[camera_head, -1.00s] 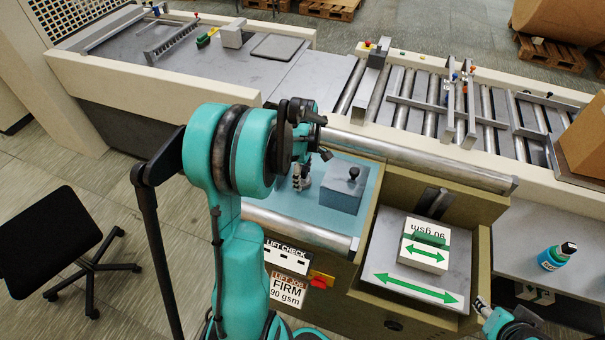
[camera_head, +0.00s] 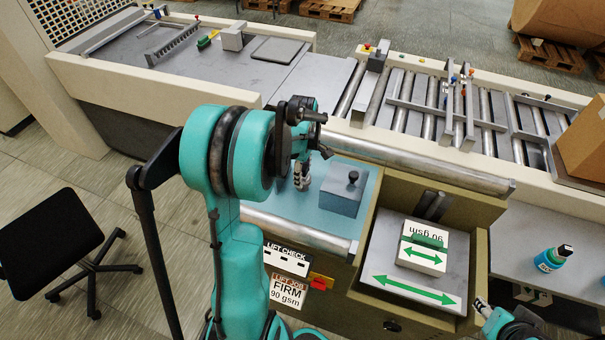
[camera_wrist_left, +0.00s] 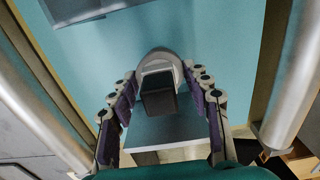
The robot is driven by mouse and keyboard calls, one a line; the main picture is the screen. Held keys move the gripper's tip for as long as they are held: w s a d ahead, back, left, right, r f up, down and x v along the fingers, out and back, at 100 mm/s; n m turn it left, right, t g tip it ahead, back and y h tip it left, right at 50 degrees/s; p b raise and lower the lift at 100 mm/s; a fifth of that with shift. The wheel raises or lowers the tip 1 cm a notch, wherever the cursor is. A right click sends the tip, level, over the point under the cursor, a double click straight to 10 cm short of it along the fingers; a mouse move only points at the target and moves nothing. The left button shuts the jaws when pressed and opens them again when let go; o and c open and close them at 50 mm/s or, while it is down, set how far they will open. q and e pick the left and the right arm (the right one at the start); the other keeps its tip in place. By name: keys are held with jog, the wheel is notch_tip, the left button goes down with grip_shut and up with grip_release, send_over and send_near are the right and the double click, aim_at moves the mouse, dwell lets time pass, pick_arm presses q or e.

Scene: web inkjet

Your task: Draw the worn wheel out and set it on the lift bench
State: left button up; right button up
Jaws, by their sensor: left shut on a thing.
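My left gripper (camera_head: 302,180) points down over a teal bench top (camera_head: 262,205), left of a blue-grey block with a black knob (camera_head: 343,192). In the left wrist view its two fingers (camera_wrist_left: 160,110) flank a grey rounded piece with a dark square block (camera_wrist_left: 158,92), and the gripper is shut on it. I take this for the worn wheel, but its tread does not show. Below it a blue-grey box top shows. Part of my right gripper (camera_head: 483,304) shows at the lower right; its opening cannot be told.
A steel roller (camera_head: 420,160) runs behind the teal top and another roller (camera_head: 290,230) in front. An open drawer (camera_head: 445,315) with a white paper stack (camera_head: 425,248) lies to the right. A blue bottle (camera_head: 550,260) stands farther right.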

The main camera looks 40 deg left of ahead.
pick_arm(q)
jog(key=shift+r+p, duration=0.75)
jog(key=shift+r, duration=0.45)
jog(key=shift+r, duration=0.1)
